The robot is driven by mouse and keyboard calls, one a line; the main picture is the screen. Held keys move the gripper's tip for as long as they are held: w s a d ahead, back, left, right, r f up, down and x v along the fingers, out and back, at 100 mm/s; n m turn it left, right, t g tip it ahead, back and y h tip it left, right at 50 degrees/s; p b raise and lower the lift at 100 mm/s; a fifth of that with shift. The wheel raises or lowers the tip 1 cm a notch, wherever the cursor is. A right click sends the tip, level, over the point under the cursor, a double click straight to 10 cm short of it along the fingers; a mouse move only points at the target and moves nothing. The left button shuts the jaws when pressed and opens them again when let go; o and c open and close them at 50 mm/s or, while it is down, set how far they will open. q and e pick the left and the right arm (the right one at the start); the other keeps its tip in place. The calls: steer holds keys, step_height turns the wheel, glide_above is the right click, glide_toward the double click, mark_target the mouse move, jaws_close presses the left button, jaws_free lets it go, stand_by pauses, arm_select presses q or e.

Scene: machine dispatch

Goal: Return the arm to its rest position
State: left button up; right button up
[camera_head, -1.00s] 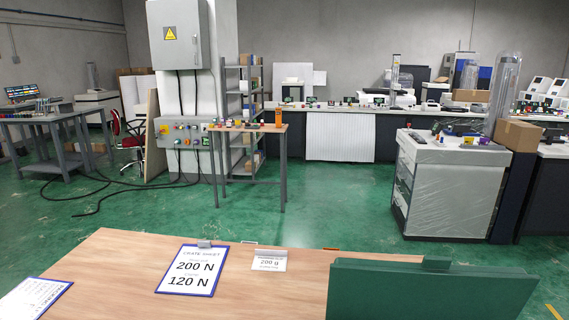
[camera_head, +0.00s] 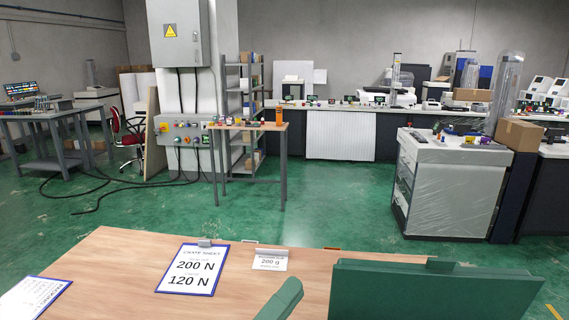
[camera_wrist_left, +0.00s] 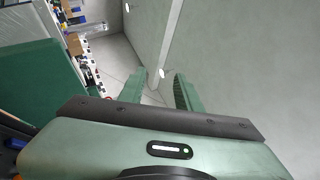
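My left gripper shows best in the left wrist view (camera_wrist_left: 160,82), where its two green fingers stand apart with nothing between them. In the head view only a green part of my left arm rises at the bottom edge, in front of the wooden table (camera_head: 120,258); its fingertips cannot be made out there. My right gripper is in neither view.
A dark green panel-like thing (camera_head: 430,292) fills the lower right. A crate sheet (camera_head: 194,268), a small card (camera_head: 270,259) and another sheet (camera_head: 34,298) are on the wooden table. Open green floor (camera_head: 330,215) lies beyond, with a wrapped cabinet (camera_head: 452,192) at right.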

arm_select(q)
steer(key=w+a+f+n+t+y, duration=0.1)
steer(key=w+a+f+n+y, duration=0.2)
steer(key=a+f+n+y, duration=0.45)
steer(key=w+a+f+n+t+y, duration=0.15)
steer(key=a+f+n+y, duration=0.35)
steer(key=a+n+y, duration=0.5)
steer(key=s+a+f+n+g, duration=0.25)
steer(key=f+n+g, duration=0.4)
steer(key=f, duration=0.35)
steer(key=s+a+f+n+g, duration=0.1)
steer(key=s+f+n+g, duration=0.25)
steer(key=s+f, duration=0.4)
steer(key=s+f+n+g, duration=0.2)
steer(key=s+f+g, duration=0.3)
steer(key=s, duration=0.5)
step_height(320, 180, down, 26)
steer(key=s+g, duration=0.2)
steer(key=s, duration=0.1)
steer(key=s+a+f, duration=0.3)
steer(key=s+f, duration=1.4)
steer(key=shift+g, duration=0.35)
